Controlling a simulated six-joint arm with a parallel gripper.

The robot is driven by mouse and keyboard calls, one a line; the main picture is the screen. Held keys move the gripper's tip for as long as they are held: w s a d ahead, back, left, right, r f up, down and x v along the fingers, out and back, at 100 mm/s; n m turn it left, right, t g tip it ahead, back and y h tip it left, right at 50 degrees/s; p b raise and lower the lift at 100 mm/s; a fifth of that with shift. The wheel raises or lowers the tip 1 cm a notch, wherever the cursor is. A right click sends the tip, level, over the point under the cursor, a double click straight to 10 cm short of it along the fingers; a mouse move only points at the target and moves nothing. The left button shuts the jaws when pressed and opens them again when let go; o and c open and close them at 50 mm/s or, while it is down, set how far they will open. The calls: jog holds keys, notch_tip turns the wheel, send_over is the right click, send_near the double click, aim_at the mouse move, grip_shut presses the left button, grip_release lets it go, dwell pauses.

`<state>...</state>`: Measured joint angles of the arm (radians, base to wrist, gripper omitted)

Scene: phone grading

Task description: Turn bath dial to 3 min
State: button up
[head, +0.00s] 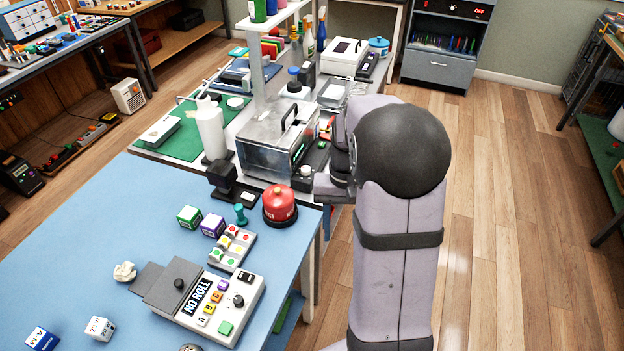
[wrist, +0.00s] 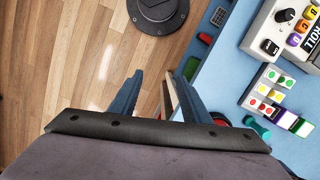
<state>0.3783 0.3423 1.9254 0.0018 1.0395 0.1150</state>
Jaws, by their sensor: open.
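The bath (head: 278,148) looks like a shiny metal box with a lid and black handle, on the far bench in the head view. A dark strip with a small green patch (head: 321,147) runs along its right side. A small pale knob-like piece (head: 306,171) sits at its near right corner; I cannot tell whether this is the dial, and no minute marks are readable. My gripper (wrist: 157,88) is open and empty in the wrist view, its fingers pointing over the floor beside the blue table edge. In the head view my arm hides most of it, right of the bath.
A white bottle (head: 211,130) stands left of the bath. Open wooden floor (head: 520,200) lies right of my arm.

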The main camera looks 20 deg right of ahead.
jog(key=w+d+f+n+t+h+b, duration=0.25)
jog(key=w+d+t+h+b, duration=0.35)
jog(key=w+d+t+b, duration=0.8)
jog(key=w+a+r+n+t+y+b, duration=0.45)
jog(key=a+n+y, duration=0.3)
jog(key=y, duration=0.25)
jog(key=m, duration=0.1)
send_near(308, 172)
jog(key=shift+w+a+f+t, duration=0.1)
jog(key=shift+w+f+t, duration=0.1)
jog(key=shift+w, duration=0.15)
jog(key=shift+w+a+f+t, duration=0.1)
jog(key=shift+w+t, duration=0.05)
jog(key=shift+w, duration=0.25)
jog(key=shift+p+x, duration=0.45)
jog(key=shift+x, duration=3.2)
jog(key=c, duration=1)
